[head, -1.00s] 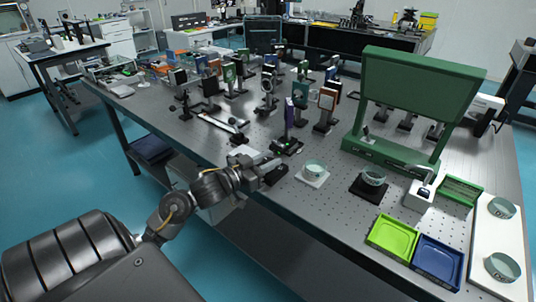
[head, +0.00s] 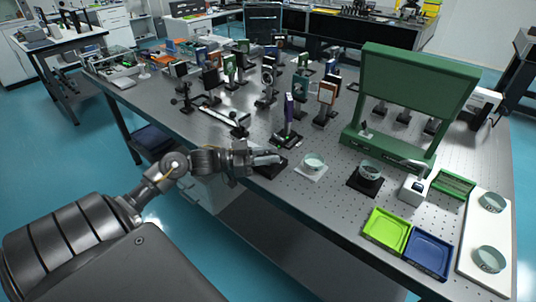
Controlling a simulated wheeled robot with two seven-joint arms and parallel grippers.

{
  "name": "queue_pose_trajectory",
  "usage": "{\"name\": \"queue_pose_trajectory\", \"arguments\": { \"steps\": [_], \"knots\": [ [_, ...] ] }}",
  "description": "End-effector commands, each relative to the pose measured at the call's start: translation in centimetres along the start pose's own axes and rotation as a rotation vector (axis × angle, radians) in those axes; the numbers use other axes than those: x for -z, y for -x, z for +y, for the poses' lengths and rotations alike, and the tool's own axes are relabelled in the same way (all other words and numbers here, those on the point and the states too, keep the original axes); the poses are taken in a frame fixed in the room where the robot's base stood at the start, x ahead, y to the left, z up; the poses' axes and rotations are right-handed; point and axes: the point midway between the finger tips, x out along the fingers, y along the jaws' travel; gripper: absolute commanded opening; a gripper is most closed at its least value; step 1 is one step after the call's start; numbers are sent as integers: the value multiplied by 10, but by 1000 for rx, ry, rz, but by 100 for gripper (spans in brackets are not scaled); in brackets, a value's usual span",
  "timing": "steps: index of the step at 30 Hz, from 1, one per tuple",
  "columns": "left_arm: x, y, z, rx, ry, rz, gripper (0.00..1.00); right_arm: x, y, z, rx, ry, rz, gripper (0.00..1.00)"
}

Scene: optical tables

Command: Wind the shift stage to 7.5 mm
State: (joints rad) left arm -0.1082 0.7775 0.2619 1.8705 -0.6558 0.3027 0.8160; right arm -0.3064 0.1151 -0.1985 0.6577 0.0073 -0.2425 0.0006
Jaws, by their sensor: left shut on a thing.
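The shift stage appears to be the small dark stage (head: 287,141) near the table's front edge, carrying an upright purple plate (head: 289,108). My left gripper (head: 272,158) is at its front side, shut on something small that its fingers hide. I take this to be the stage's knob, but cannot make it out. A low black block (head: 272,169) lies just below the fingers. No scale reading is legible from here. My right gripper is not in view.
A white pad with a glass dish (head: 314,161) stands just right of my gripper, and a dark dish stand (head: 369,171) beyond it. A green frame (head: 417,80) rises behind. Green (head: 387,232) and blue (head: 428,253) trays lie front right. Several mounted optics crowd the table behind the stage.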

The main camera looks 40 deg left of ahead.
Motion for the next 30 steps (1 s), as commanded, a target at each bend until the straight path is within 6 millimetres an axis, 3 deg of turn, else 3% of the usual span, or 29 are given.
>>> {"name": "queue_pose_trajectory", "arguments": {
  "steps": [11, 12, 17, 26, 30],
  "knots": [
    [0, 0, 0, -4, -1, 0, 4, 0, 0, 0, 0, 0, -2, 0],
    [0, 0, 0, -4, -1, 0, 28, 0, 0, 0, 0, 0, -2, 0],
    [0, 0, 0, -3, -1, 0, 47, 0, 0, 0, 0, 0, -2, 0],
    [-1, 2, 0, -3, 0, -1, 47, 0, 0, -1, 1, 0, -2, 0],
    [-2, 19, 0, -3, 0, -3, 47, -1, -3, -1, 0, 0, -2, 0]
  ]
}}
